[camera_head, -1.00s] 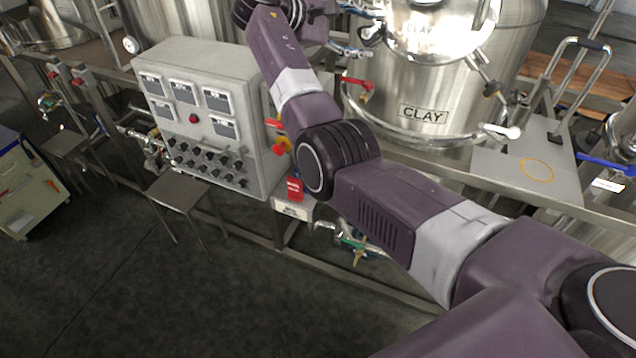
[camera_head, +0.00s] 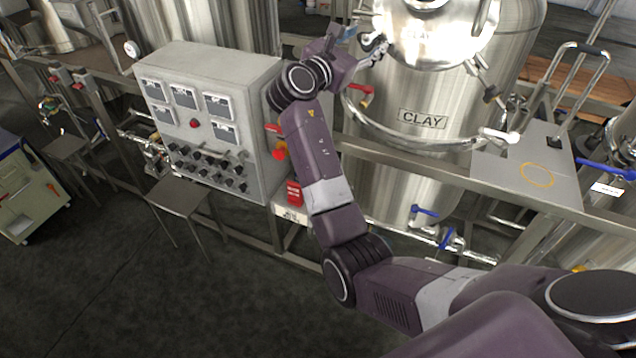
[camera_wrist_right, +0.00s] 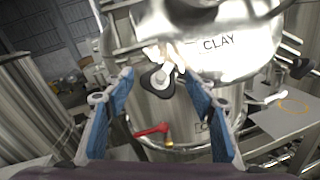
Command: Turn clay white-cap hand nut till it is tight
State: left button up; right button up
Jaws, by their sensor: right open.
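The clay tank (camera_head: 420,150) is a steel vessel with a CLAY plate. In the right wrist view, a dark lobed hand nut with a pale cap (camera_wrist_right: 157,82) sits on the tank's near side, below the lid. My right gripper (camera_wrist_right: 158,76) is open, with one blue fingertip on each side of the nut as seen from the wrist; I see no contact. In the head view, the right gripper (camera_head: 363,43) is beside the tank's upper left, and its fingers partly cover the nut there. My left gripper is out of view.
A red-handled valve (camera_head: 360,88) sticks out from the tank below my right gripper. The grey control box (camera_head: 210,110) stands close to my right arm on the left. Another dark knob (camera_head: 490,93) and a white-handled valve (camera_head: 498,136) are on the tank's right.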

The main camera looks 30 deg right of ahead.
jog(key=shift+s+d+r+n+t, duration=0.15)
jog(key=shift+n+t, duration=0.25)
jog(key=shift+n, duration=0.3)
jog(key=b+v, duration=0.3)
jog(key=v, duration=0.5)
jog(key=a+f+m+y+b, duration=0.1)
jog(key=a+f+y, duration=0.2)
jog(key=f, duration=1.5)
jog(key=a+f+m+y+b, duration=0.2)
jog(key=f+y, duration=0.3)
jog(key=f, duration=1.4)
jog(key=shift+w+a, duration=0.35)
jog(key=shift+a, duration=0.4)
jog(key=shift+f, duration=0.1)
